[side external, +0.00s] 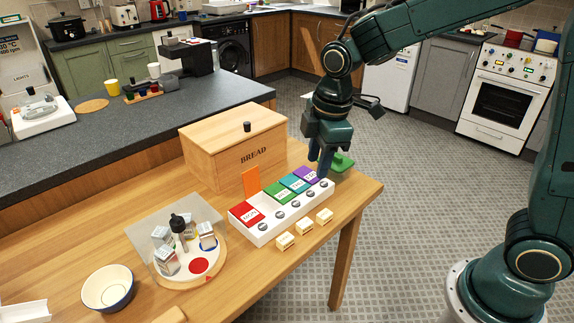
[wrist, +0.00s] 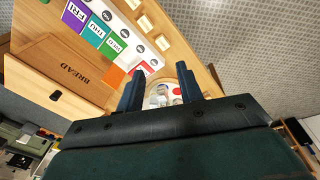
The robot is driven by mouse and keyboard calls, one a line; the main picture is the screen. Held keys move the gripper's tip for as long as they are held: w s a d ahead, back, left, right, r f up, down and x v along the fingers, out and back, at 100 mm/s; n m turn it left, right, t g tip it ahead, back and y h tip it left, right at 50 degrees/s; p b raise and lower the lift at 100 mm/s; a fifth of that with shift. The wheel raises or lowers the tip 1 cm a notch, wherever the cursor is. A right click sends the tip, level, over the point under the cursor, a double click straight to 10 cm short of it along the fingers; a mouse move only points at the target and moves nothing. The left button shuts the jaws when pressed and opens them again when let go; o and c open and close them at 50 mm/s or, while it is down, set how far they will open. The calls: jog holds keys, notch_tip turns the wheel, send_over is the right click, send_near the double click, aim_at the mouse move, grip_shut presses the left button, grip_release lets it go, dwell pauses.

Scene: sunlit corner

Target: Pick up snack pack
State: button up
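No object in view is clearly marked as the snack pack. A white organizer (side external: 262,238) with coloured lids, red, green, teal and purple, lies on the wooden table; its orange lid (side external: 251,181) stands upright. My gripper (side external: 322,168) is near the organizer's right end, pointing down. In the wrist view my gripper's fingers (wrist: 161,78) are apart with nothing held between them; the tray (wrist: 176,90) shows beyond them.
A wooden bread box (side external: 225,155) stands behind the organizer. Small cream labelled blocks (side external: 304,227) lie in front of the organizer. A blue-rimmed bowl (side external: 107,286) stands front left.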

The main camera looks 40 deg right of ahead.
jog(key=w+a+f+n, duration=0.2)
jog(key=f, duration=0.3)
jog(key=w+a+f+n+g, duration=0.1)
jog(key=w+a+f+n, duration=0.1)
jog(key=f, duration=0.3)
jog(key=shift+w+f+n+g, duration=0.3)
jog(key=shift+w+n, duration=0.3)
jog(key=shift+w, duration=0.2)
jog(key=shift+f, duration=0.1)
send_over(285, 238)
jog(key=shift+f, duration=4.15)
jog(key=shift+f, duration=2.6)
jog(key=shift+c, duration=0.3)
jog(key=c, duration=0.7)
